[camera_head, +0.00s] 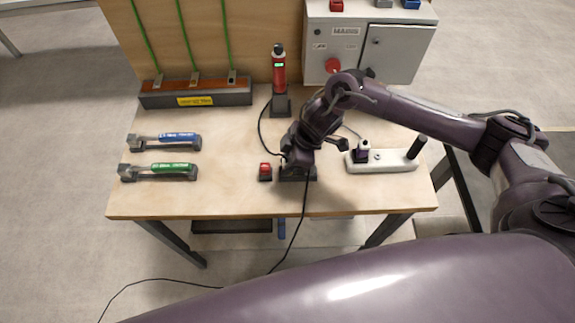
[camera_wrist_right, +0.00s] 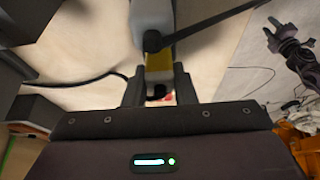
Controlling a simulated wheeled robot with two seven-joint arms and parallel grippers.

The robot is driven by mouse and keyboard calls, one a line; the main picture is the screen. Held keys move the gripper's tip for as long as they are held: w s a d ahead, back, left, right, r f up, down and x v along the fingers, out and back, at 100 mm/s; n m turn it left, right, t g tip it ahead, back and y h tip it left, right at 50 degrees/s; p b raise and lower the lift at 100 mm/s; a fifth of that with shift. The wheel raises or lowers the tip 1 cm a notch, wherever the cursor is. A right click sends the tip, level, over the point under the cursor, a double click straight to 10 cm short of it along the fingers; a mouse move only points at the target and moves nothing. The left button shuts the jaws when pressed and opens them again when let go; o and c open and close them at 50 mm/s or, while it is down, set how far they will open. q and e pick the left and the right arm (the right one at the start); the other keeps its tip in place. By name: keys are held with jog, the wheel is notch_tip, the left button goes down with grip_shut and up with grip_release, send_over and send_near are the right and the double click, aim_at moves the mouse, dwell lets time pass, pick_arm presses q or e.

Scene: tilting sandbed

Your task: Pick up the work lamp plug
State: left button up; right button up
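My right gripper (camera_head: 297,168) is low over the middle of the table. A grey body with a yellow band (camera_wrist_right: 160,62) lies between its two dark fingertips (camera_wrist_right: 159,90) in the right wrist view, with hardly any gap at either side. It may be the work lamp plug; whether the fingers press on it I cannot tell. A black strap or cable (camera_wrist_right: 215,22) crosses its end. The red work lamp (camera_head: 279,70) stands upright in its dark dock (camera_head: 280,105), and a black cable (camera_head: 261,130) runs from the dock towards my gripper. My left gripper is not in view.
A small red-topped block (camera_head: 265,172) is just left of my gripper. A white power strip (camera_head: 395,165) with dark plugs lies right. Blue (camera_head: 165,139) and green (camera_head: 160,172) handled tools lie left. A grey cabinet (camera_head: 398,50) stands behind. A cable (camera_head: 291,240) hangs over the front edge.

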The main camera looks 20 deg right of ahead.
grip_shut()
jog(key=shift+r, duration=0.1)
